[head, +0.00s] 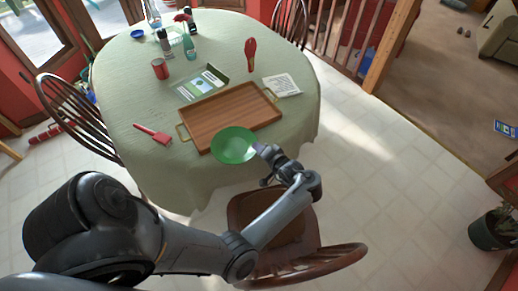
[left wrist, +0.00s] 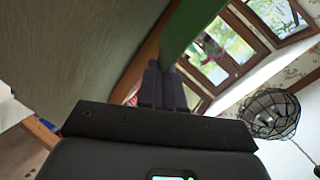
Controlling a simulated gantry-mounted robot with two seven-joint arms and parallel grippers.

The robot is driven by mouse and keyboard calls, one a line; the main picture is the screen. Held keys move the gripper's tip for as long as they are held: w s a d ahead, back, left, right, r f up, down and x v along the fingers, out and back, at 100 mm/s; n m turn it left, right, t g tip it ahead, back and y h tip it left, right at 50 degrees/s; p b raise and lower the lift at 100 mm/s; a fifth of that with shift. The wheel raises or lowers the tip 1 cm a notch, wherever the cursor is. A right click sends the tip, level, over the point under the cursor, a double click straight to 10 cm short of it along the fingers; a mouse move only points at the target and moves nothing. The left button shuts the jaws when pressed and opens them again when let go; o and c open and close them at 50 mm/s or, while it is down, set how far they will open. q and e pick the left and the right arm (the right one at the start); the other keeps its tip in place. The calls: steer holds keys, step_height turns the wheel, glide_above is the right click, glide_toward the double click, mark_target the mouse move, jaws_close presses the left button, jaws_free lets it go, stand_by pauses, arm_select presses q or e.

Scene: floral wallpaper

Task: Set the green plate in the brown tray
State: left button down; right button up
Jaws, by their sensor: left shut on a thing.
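The green plate (head: 234,145) is over the front edge of the brown tray (head: 231,110) in the head view. My left gripper (head: 263,150) is shut on the plate's right rim. The plate's edge (left wrist: 188,28) also shows in the left wrist view, above my gripper fingers (left wrist: 163,85). The tray is wooden, with a handle at each end, and lies on the table with its inside bare. I cannot tell whether the plate touches the tray. My right gripper is not in view.
On the green-clothed table (head: 130,95) are a red brush (head: 153,134), a red can (head: 160,69), a booklet (head: 203,83), a white paper (head: 282,85) and a red utensil (head: 251,53). Bottles stand at the back. A wooden chair (head: 275,235) stands in front.

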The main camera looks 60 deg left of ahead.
arm_select(q)
steer(key=shift+f, duration=0.4)
steer(key=c, duration=1.3)
jaws_free()
steer(key=shift+f, duration=0.1)
